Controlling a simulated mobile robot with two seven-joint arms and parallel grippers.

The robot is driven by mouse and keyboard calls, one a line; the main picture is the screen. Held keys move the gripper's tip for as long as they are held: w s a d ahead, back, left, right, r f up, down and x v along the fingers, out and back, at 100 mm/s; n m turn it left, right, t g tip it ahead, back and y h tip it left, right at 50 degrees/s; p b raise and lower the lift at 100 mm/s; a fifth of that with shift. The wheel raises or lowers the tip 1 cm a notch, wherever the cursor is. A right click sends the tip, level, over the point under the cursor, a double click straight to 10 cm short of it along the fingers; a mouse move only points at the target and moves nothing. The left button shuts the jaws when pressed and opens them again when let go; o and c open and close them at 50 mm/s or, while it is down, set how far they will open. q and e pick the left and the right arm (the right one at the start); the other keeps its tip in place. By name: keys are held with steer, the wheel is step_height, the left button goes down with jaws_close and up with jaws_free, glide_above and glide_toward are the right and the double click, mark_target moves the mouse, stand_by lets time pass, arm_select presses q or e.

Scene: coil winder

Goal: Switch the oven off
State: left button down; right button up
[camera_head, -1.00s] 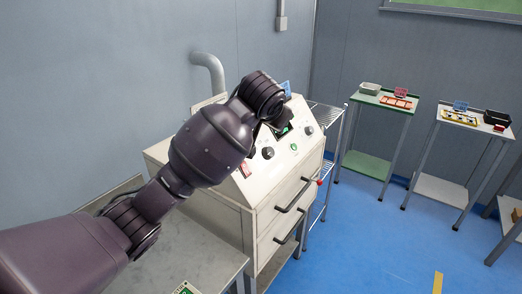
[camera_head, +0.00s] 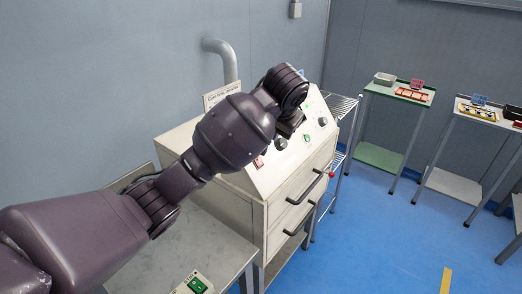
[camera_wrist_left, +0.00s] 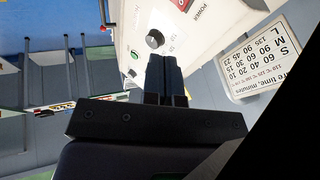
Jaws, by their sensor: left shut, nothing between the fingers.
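The oven (camera_head: 232,195) is a cream cabinet with a sloped control panel. Its red power switch (camera_head: 258,162) is at the panel's left end; it also shows at the top edge of the wrist view (camera_wrist_left: 183,4), beside the word POWER. Whether it is on or off cannot be told. My left gripper (camera_head: 292,130) is over the panel and hides part of it, including most of the display. In the wrist view its fingers (camera_wrist_left: 165,62) are shut and empty, pointing toward the panel near a dark knob (camera_wrist_left: 155,39). Contact cannot be told. My right gripper is not in view.
A placard with cure times (camera_wrist_left: 262,62) stands behind the panel. A green button (camera_head: 306,138) and another knob (camera_head: 322,121) are on the panel's right. Two drawer handles (camera_head: 304,189) stick out in front. A wire rack (camera_head: 342,106) stands beside the oven. The blue floor is clear.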

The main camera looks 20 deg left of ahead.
arm_select(q)
glide_toward(261, 165)
steer(key=w+d, duration=0.1)
steer(key=w, duration=0.2)
steer(key=a+f, duration=0.1)
steer(key=w+a+f+p, duration=0.1)
steer(key=shift+a+f, duration=0.25)
steer(key=shift+w+a+f+p, duration=0.1)
steer(key=shift+a+f+p, duration=0.2)
steer(key=shift+a, duration=0.05)
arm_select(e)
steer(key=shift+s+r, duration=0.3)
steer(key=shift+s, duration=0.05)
